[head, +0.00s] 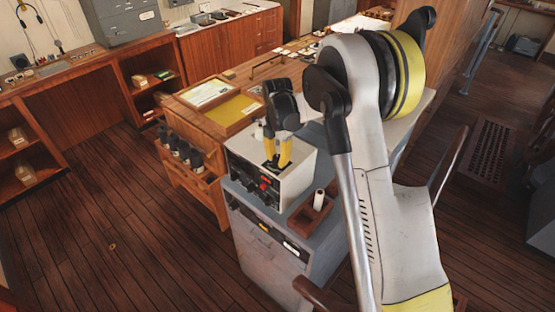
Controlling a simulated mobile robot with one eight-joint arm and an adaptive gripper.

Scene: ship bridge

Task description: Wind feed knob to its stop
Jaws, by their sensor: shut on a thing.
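A white instrument box (298,182) stands on a grey cabinet in the middle of the head view. Its dark front panel (252,180) carries red and light-coloured controls. My gripper (277,165) comes down from above with its yellow fingers over the top of the box near the front. The fingers are closed on a small dark part at the box top, which I take to be the feed knob. The fingers cover most of it, so its turn angle and any stop mark cannot be seen.
A small wooden tray with a white roll (319,198) sits right of the box on the grey cabinet (262,250). A wooden desk with a yellow-green framed panel (232,108) stands behind. Dark bottles (180,148) fill a rack at left.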

